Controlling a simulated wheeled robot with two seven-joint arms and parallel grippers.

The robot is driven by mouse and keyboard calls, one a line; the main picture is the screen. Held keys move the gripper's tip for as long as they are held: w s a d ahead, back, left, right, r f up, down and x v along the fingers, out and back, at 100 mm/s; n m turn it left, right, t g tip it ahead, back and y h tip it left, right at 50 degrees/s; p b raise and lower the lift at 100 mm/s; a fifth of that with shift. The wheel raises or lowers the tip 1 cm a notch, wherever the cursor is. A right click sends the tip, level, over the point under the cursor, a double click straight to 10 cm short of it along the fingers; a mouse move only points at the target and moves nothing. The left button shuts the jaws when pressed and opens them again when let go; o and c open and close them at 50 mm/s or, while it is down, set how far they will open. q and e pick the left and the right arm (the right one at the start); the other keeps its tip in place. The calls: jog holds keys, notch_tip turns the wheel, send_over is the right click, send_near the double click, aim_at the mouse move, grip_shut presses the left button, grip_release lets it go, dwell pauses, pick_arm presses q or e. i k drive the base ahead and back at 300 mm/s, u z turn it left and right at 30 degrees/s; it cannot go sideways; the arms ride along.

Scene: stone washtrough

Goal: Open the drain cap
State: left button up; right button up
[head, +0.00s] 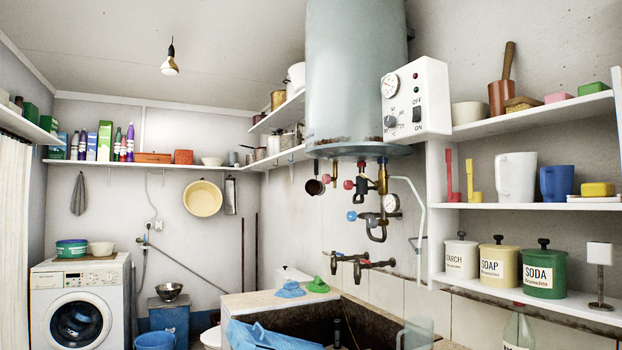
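The stone washtrough (375,316) is at the bottom centre, with only its rim and part of its dark inside in view. A small dark upright piece (337,333) shows inside it near the bottom edge; I cannot tell whether it is the drain cap or part of it. The trough's floor is cut off by the bottom of the picture. Neither of my grippers is in view.
Taps (358,262) stick out from the wall above the trough, below a large boiler (354,75). Blue cloth (265,337) hangs over the front left rim. Blue (289,289) and green (317,285) cloths lie on the back rim. A bottle (518,330) stands at right.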

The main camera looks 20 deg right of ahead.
aim_at(325, 178)
jog(key=u, duration=0.65)
jog(key=i, duration=2.5)
jog(key=z, duration=1.15)
